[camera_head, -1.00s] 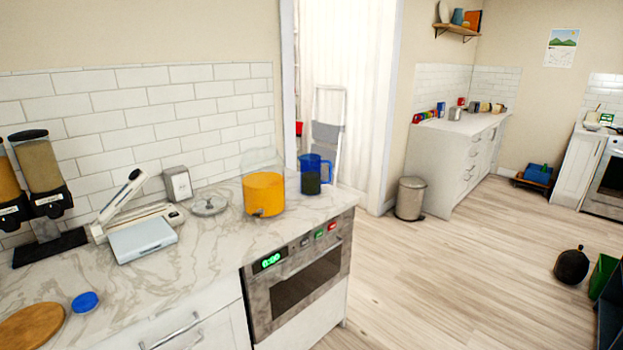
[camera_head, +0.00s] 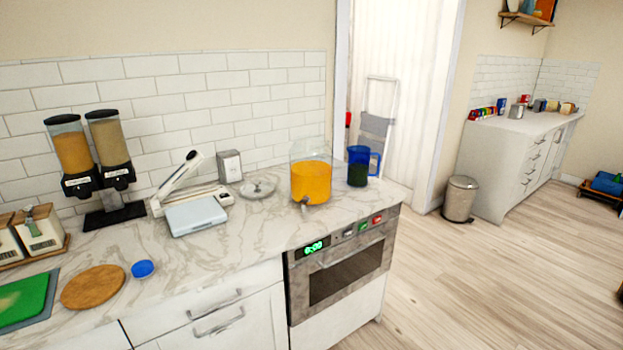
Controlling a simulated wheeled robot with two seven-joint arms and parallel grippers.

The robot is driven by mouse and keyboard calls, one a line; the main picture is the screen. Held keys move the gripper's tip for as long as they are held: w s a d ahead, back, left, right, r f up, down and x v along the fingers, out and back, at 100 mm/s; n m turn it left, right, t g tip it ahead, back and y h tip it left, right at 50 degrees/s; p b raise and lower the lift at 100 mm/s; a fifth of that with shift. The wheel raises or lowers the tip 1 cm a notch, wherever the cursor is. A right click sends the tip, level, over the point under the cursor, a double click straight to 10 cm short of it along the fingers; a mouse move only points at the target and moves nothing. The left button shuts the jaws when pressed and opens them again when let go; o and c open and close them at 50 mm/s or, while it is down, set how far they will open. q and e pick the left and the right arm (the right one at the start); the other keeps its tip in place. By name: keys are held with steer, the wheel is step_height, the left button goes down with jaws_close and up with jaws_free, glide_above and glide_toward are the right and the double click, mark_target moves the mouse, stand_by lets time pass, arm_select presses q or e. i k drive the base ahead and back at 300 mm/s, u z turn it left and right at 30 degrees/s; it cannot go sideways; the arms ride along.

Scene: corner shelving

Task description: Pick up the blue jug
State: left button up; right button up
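The blue jug (camera_head: 358,166) stands upright near the right end of the marble counter (camera_head: 245,240). It is see-through blue with something dark in its lower part, and its handle faces right. A glass dispenser with orange liquid (camera_head: 311,182) stands just to its left. Neither of my grippers is in view.
On the counter are a lid (camera_head: 258,189), a white scale (camera_head: 196,215), cereal dispensers (camera_head: 92,160), a round wooden board (camera_head: 93,287) and a blue cap (camera_head: 142,269). An oven (camera_head: 340,270) is built in below the jug.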

mark_target(360, 158)
steer(key=z, duration=0.55)
steer(key=i, duration=1)
steer(key=u, duration=0.6)
steer(key=i, duration=0.55)
steer(key=u, duration=0.6)
